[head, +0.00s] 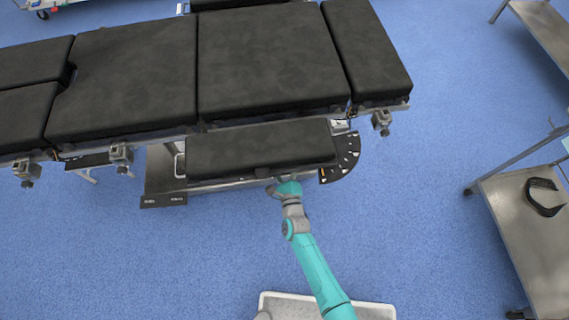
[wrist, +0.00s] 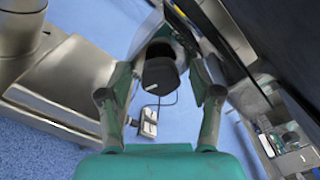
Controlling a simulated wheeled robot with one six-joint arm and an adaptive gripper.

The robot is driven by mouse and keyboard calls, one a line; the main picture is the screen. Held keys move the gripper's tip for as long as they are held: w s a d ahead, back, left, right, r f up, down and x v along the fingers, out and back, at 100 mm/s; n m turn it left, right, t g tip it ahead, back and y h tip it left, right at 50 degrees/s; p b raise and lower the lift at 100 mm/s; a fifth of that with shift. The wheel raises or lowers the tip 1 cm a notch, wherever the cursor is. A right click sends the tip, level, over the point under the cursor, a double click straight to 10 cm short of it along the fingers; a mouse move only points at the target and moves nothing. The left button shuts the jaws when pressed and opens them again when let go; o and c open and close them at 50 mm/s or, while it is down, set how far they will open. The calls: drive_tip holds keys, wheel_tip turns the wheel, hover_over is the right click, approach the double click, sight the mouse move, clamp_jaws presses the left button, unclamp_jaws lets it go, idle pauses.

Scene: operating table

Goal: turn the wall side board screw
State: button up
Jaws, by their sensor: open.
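A black side board (head: 262,148) sticks out along the near side of the operating table (head: 270,60). My gripper (head: 284,184) reaches in at the near edge of this board; its fingertips are hidden there in the head view. In the wrist view a black round screw knob (wrist: 160,72) with a white mark on its face shows ahead. My gripper (wrist: 160,85) is open, with one finger on each side of the knob. I see gaps beside the knob and no clear contact. The screw's shaft is hidden behind the knob.
The metal table base (head: 165,175) stands below the board. Rail clamps (head: 121,155) hang along the near edge, with another clamp (head: 381,120) at the right. A steel trolley (head: 530,235) with a black strap (head: 544,196) stands at right. Blue floor between is clear.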

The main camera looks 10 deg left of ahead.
drive_tip(key=c, duration=1.1)
drive_tip(key=shift+c, duration=0.2)
